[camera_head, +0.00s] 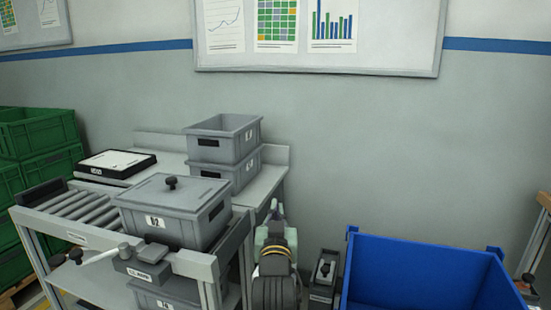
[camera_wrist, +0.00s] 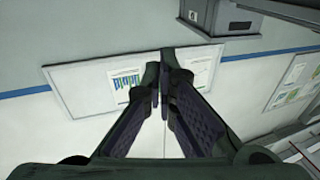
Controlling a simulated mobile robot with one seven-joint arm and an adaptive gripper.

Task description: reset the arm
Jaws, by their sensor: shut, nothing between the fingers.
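My gripper (camera_wrist: 161,78) shows in the wrist view with its two dark fingers drawn together at the tips. Nothing is held between them, and the wall and whiteboard lie beyond. In the head view, part of my arm rises at the lower centre, between the roller stand (camera_head: 90,235) and the blue bin (camera_head: 420,252). The fingers cannot be made out clearly there.
A lidded grey tote (camera_head: 165,222) sits on the roller stand. Two stacked grey totes (camera_head: 215,150) and a black-and-white device (camera_head: 116,163) are on the table behind. Green crates (camera_head: 40,135) stand at left. A whiteboard (camera_head: 383,40) hangs on the wall.

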